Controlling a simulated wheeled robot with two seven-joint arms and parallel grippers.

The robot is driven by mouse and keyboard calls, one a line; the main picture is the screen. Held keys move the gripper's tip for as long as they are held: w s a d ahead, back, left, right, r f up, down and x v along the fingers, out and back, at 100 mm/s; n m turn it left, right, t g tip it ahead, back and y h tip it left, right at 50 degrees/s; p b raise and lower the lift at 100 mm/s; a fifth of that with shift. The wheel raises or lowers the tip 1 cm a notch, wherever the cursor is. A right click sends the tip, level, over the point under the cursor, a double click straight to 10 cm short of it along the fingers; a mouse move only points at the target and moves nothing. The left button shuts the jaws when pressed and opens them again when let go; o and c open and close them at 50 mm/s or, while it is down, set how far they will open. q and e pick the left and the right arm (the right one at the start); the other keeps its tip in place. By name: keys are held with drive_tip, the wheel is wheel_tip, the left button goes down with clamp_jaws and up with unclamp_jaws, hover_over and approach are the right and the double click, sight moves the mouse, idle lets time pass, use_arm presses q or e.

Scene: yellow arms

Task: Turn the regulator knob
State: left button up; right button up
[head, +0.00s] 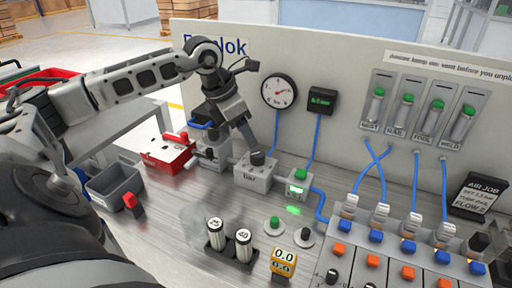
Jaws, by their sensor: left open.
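The regulator knob (257,158) is black and sits on top of a grey block (255,178) marked "bar", in the middle of the bench. My left gripper (233,138) is open and points down, just left of and above the knob. One dark finger comes down close to the knob's left side; I cannot tell whether it touches. Another grey block (210,157) is partly hidden below the gripper. A round pressure gauge (279,91) and a small dark green-lit display (321,100) are on the panel behind. My right gripper is not in view.
A red box (167,152), a grey bin (115,185) and two numbered cylinders (230,240) stand on the bench. Flow tubes (402,109) are on the panel, with blue hoses below. A valve row (405,250) and a yellow "0.0" meter (284,262) fill the front right.

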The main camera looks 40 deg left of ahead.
sight(257, 153)
use_arm(q)
drive_tip(key=p+x, duration=0.1)
drive_tip(key=x, duration=0.6)
drive_tip(key=shift+w+f, duration=0.15)
drive_tip(key=shift+f, duration=0.1)
